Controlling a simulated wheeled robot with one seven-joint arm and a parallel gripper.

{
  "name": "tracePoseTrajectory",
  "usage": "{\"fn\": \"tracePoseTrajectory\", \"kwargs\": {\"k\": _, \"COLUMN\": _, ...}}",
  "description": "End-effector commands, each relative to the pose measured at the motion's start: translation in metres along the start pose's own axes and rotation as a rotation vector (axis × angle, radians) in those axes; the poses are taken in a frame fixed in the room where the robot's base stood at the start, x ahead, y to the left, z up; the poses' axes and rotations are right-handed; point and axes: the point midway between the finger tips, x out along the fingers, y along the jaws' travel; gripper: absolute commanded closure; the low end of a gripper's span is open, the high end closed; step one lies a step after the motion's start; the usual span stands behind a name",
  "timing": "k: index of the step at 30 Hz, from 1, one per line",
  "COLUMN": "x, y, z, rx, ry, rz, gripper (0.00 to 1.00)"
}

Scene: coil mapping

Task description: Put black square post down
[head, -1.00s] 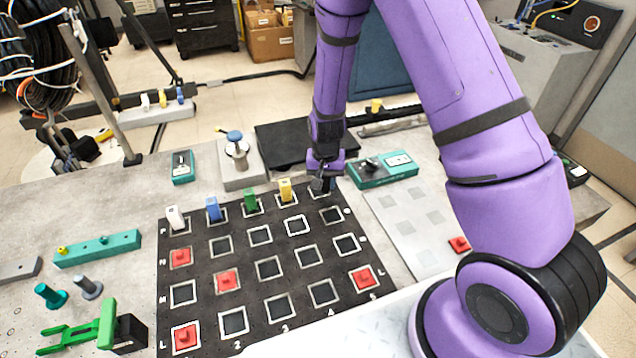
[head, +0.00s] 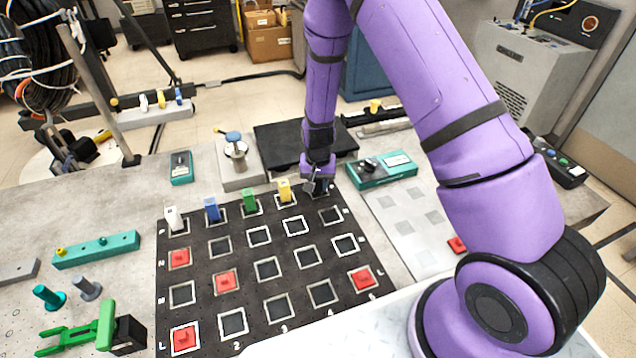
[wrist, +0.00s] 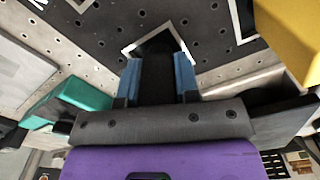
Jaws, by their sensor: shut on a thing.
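The black square post (wrist: 152,85) is a dark bar between the two blue fingers of my gripper (wrist: 157,82) in the wrist view. Its far end lies within a white square outline (wrist: 130,50) on the black board. In the head view, my gripper (head: 319,187) is at the far right corner of the board (head: 205,285), over the last place of the back row, right of the yellow post (head: 285,191).
White (head: 174,218), blue (head: 212,210) and green (head: 249,201) posts stand in the same back row. Several red pieces (head: 226,283) sit in other squares. A teal box (head: 382,170) is close to the right of my gripper. A black plate (head: 285,143) lies behind.

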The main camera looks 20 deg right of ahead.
Motion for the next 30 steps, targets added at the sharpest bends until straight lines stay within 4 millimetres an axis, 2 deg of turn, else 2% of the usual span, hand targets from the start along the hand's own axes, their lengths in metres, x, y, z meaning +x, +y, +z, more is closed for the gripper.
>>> {"fn": "tracePoseTrajectory", "kwargs": {"k": 1, "x": 0.002, "y": 0.000, "z": 0.000, "rx": 0.000, "ry": -0.001, "rz": 0.000, "gripper": 0.96}}
{"fn": "tracePoseTrajectory", "kwargs": {"k": 2, "x": 0.001, "y": 0.000, "z": 0.000, "rx": 0.000, "ry": 0.000, "rz": 0.000, "gripper": 0.64}}
{"fn": "tracePoseTrajectory", "kwargs": {"k": 4, "x": 0.001, "y": 0.000, "z": 0.000, "rx": 0.000, "ry": 0.000, "rz": 0.000, "gripper": 0.47}}
{"fn": "tracePoseTrajectory", "kwargs": {"k": 5, "x": 0.001, "y": 0.000, "z": 0.000, "rx": 0.000, "ry": 0.000, "rz": 0.000, "gripper": 0.45}}
{"fn": "tracePoseTrajectory", "kwargs": {"k": 13, "x": 0.000, "y": 0.000, "z": 0.000, "rx": 0.000, "ry": 0.000, "rz": 0.000, "gripper": 0.45}}
{"fn": "tracePoseTrajectory", "kwargs": {"k": 17, "x": -0.008, "y": 0.000, "z": 0.000, "rx": -0.001, "ry": 0.001, "rz": -0.001, "gripper": 0.45}}
{"fn": "tracePoseTrajectory", "kwargs": {"k": 20, "x": -0.021, "y": -0.001, "z": -0.001, "rx": -0.002, "ry": 0.003, "rz": -0.002, "gripper": 0.45}}
{"fn": "tracePoseTrajectory", "kwargs": {"k": 30, "x": -0.086, "y": -0.001, "z": 0.000, "rx": 0.000, "ry": 0.002, "rz": -0.002, "gripper": 0.45}}
